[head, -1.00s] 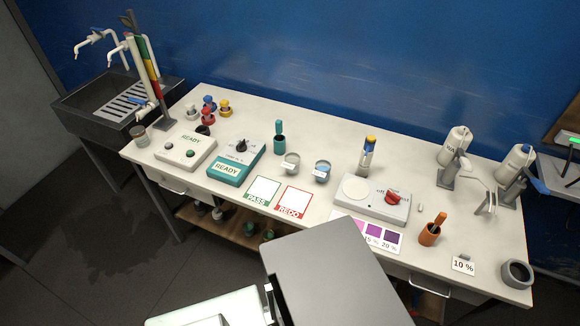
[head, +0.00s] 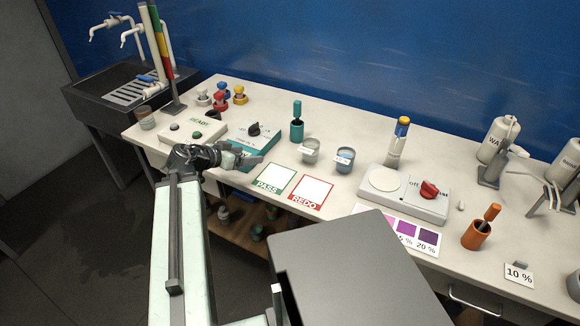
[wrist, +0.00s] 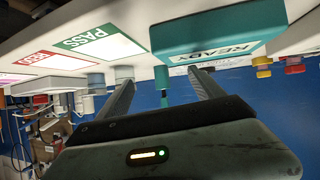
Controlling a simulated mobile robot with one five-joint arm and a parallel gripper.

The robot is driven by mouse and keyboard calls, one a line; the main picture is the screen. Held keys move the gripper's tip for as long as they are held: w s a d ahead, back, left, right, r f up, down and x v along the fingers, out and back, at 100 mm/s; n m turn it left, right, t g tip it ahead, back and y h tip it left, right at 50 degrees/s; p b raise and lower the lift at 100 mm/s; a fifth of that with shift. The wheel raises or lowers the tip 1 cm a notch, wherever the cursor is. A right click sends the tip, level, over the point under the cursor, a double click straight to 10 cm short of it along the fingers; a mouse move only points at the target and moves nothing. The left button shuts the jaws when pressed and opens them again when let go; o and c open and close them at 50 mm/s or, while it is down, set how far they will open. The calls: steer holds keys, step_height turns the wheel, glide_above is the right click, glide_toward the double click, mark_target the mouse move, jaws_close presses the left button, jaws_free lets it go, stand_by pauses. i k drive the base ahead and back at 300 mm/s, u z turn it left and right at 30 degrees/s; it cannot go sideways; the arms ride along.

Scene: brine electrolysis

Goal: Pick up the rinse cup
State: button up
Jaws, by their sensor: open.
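No label marks out the rinse cup for certain. Two small labelled cups stand side by side behind the PASS and REDO cards: a pale grey cup (head: 310,156) and a grey-blue cup (head: 345,166). Their writing is too small to read. A cup with a brownish band (head: 145,123) stands at the bench's left end, and a dark grey cup (head: 574,287) is cut off at the right edge. My gripper (head: 262,150) is open and empty, near the teal READY box and left of the labelled cups. In the wrist view its two fingers (wrist: 163,88) are spread.
The teal READY box (wrist: 212,42) is close to my fingers. A teal holder with a handle (head: 297,130) stands left of the labelled cups. The PASS card (head: 273,179) and REDO card (head: 312,190) lie flat. A grey stirrer plate (head: 400,190) stands to the right.

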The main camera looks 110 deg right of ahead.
mark_target(310, 150)
steer(key=u, duration=0.15)
steer(key=k, duration=0.15)
steer(key=z, duration=1.75)
